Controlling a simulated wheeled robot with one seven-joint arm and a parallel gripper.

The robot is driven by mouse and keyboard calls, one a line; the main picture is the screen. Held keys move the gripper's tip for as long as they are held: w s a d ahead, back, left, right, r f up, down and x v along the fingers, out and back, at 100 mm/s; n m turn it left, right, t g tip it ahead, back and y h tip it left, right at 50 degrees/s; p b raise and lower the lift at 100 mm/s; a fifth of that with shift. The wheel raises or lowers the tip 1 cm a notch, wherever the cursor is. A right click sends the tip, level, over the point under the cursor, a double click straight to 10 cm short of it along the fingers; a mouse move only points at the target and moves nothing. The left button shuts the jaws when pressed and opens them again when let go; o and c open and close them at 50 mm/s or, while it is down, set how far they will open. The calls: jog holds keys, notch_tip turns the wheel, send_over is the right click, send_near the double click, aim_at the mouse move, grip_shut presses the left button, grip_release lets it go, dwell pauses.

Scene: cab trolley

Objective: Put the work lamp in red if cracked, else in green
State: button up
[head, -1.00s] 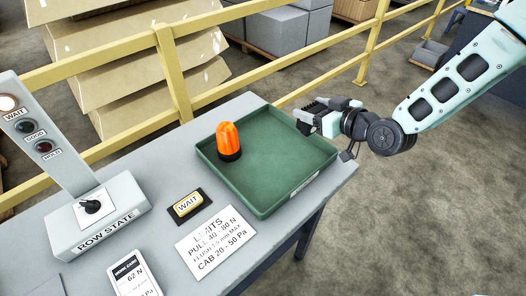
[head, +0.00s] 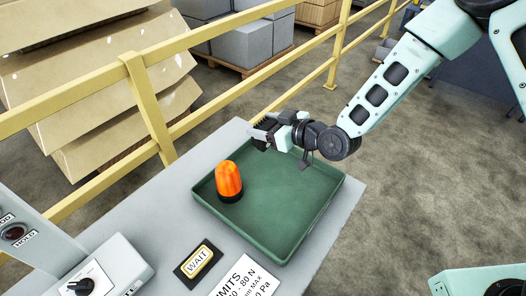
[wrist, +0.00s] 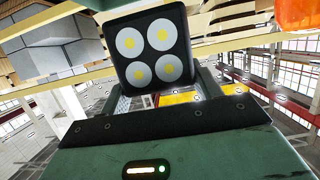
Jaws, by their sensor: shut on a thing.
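The work lamp (wrist: 152,45) is a black square with several round white lenses with yellow centres. Its lens face shows in the wrist view, and I see no crack in it there. My gripper (wrist: 163,88) is shut on the lamp. In the head view my gripper (head: 268,132) is above the far corner of the green tray (head: 318,222), with the dark ribbed lamp body at its tip. An orange beacon (head: 229,180) with a black base stands upright in the tray's left part. The tray's right part is bare.
The tray is on a grey table (head: 150,215). A WAIT plate (head: 198,260), a limits card (head: 245,280) and a switch box (head: 100,275) are nearby. A yellow railing (head: 150,110) runs behind the table, with cardboard (head: 90,85) beyond.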

aim_at(265, 143)
jog(key=shift+f+p, duration=0.55)
jog(key=shift+f, duration=2.65)
jog(key=shift+f, duration=0.2)
jog(key=o, duration=1.2)
jog(key=shift+r, duration=0.15)
jog(key=shift+s+d+r, duration=0.1)
jog(key=b+v, duration=0.3)
jog(key=v, duration=0.9)
jog(key=s+d+r+m+g+h, duration=0.1)
jog(key=s+r+g+h, duration=0.2)
jog(key=s+r, duration=0.2)
jog(key=s+d+r+m+g+h, duration=0.1)
jog(key=s+d+r+g+h, duration=0.1)
jog(key=s, duration=0.9)
jog(key=s+d+r+g+h, duration=0.1)
jog(key=s+r+g+h, duration=0.3)
jog(key=s+r+h, duration=0.2)
jog(key=shift+s+d+r+m, duration=0.25)
jog(key=shift+s+r+m, duration=0.15)
jog(key=shift+s+r, duration=0.5)
